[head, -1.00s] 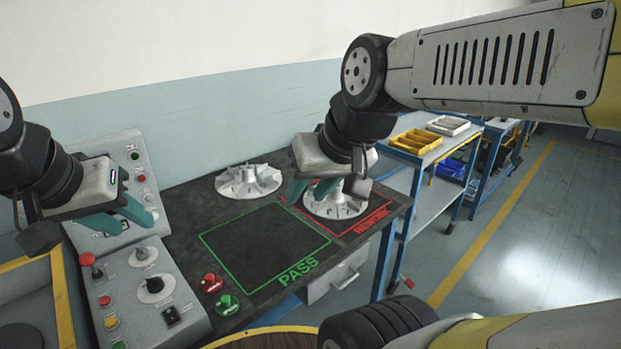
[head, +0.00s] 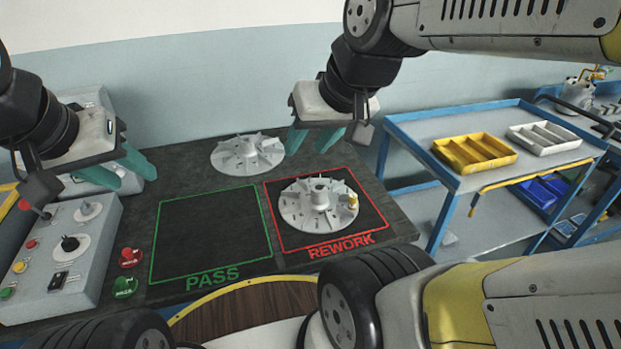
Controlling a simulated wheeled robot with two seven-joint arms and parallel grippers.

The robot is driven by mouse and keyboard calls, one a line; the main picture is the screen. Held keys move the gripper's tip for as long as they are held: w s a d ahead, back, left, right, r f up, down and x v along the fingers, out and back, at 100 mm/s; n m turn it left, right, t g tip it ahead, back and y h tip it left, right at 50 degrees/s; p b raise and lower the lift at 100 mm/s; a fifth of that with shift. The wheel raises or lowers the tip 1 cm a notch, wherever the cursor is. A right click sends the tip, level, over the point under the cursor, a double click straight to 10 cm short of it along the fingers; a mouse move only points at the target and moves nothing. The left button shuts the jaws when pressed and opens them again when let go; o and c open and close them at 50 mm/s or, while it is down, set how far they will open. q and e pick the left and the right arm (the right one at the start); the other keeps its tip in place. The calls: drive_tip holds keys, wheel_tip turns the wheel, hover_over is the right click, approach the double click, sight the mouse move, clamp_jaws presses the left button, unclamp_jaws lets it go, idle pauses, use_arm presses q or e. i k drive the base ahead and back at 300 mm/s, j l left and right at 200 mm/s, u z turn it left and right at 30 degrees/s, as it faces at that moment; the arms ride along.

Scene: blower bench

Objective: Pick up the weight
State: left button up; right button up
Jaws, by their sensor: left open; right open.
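A small brass-coloured piece (head: 353,201), possibly a weight, sits at the right rim of a pale finned impeller (head: 305,212). That impeller lies inside the red REWORK outline (head: 341,240). My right gripper (head: 312,142) is open and empty, above and behind this impeller, its teal fingers pointing down. No other piece that I can clearly call a weight is visible. Whether the yellow tray (head: 474,154) holds weights is too small to tell.
A second impeller (head: 247,154) lies at the back of the dark bench. The green PASS square (head: 210,232) is empty. The control panel (head: 70,245) is at far left. A blue cart (head: 430,142) at right bears yellow and white trays (head: 544,137).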

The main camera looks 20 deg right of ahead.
sight(352, 197)
drive_tip(key=l, duration=1.25)
drive_tip(key=j+z, duration=0.35)
drive_tip(key=j, duration=0.15)
drive_tip(key=j+z, duration=0.35)
drive_tip(key=j, duration=0.2)
drive_tip(key=k+j+z, duration=0.2)
drive_tip(key=j+z, duration=0.15)
drive_tip(key=j, duration=0.15)
